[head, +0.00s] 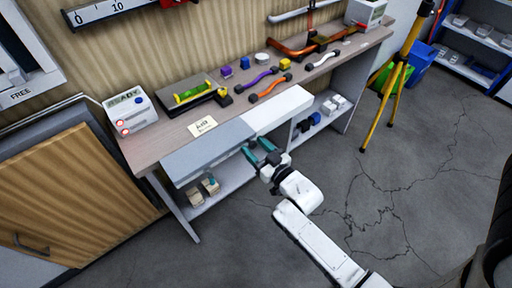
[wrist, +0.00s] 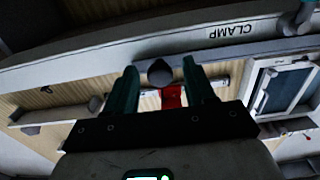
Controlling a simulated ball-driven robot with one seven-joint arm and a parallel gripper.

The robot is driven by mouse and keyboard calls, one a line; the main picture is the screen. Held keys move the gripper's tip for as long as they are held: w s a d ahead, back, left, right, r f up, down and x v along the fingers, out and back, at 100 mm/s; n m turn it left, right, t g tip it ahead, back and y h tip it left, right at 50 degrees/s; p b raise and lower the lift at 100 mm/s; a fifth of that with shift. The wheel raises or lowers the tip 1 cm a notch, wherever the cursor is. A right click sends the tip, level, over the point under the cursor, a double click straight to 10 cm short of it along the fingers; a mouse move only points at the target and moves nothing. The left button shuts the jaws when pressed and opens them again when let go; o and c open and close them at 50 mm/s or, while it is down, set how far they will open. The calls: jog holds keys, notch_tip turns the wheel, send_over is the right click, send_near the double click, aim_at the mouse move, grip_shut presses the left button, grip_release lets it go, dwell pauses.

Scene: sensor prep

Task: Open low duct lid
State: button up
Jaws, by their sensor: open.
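A low wood-coloured panel (head: 85,205) in a grey frame, with a dark handle (head: 32,246), stands at the lower left of the head view. It may be the duct lid; no label on it can be read. It looks shut. My gripper (head: 260,152) is well to its right, in front of the workbench below the bench edge. The teal fingers are apart, and they show in the wrist view (wrist: 160,90) too. A dark round knob (wrist: 160,72) and a red part (wrist: 172,97) appear between them, behind the fingertips; contact cannot be told. The panel is not recognisable in the wrist view.
The workbench (head: 160,145) holds a READY box (head: 131,110), a yellow-green level (head: 193,93) and several handles. Its shelf holds small blocks (head: 210,185). A yellow tripod (head: 398,75) stands at the right. The cracked floor (head: 400,190) is mostly clear.

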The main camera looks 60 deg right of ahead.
jog(key=shift+c, duration=0.4)
grip_shut()
